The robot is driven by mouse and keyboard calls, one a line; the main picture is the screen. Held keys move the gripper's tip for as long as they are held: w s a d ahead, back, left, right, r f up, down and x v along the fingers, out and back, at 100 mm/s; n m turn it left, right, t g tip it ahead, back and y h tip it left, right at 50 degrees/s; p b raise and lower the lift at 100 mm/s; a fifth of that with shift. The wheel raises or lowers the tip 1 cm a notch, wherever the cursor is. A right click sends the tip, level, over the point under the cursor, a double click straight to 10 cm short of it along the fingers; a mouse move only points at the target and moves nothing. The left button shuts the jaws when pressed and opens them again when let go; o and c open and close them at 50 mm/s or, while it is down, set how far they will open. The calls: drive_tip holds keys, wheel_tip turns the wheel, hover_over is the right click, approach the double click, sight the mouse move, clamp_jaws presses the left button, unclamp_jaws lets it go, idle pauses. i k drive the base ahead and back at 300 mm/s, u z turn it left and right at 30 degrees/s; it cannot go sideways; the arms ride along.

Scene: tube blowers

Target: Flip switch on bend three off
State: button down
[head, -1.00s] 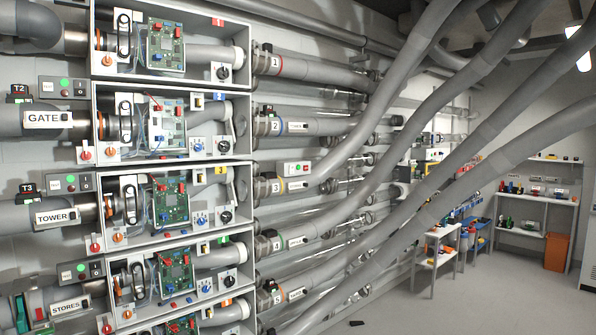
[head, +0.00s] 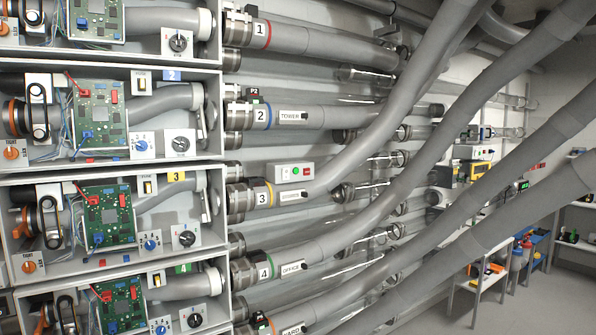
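The bay marked with a yellow 3 (head: 177,176) is an open white box in the left half of the head view. In it a grey bent pipe (head: 174,188) runs behind a small cream plate with a dark switch (head: 149,185); its on or off position is too small to tell. Below are a small blue knob (head: 151,243) and a black rotary knob (head: 187,238) on white plates. A green circuit board (head: 107,214) sits left of them, with an orange knob (head: 28,267) at far left. My gripper is not in view.
Similar bays lie above and below. A box with green and red buttons (head: 291,171) sits by the grey tube labelled 3 (head: 285,196). Large grey tubes slant across the right. Shelves (head: 480,278) and open floor (head: 540,305) lie at the far right.

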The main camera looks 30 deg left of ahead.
sight(286, 176)
drive_tip(key=u, duration=0.25)
drive_tip(key=i, duration=1.2)
drive_tip(key=u, duration=1.05)
drive_tip(key=i, duration=0.8)
drive_tip(key=u, duration=1.45)
drive_tip(key=i, duration=0.5)
drive_tip(key=u, duration=0.35)
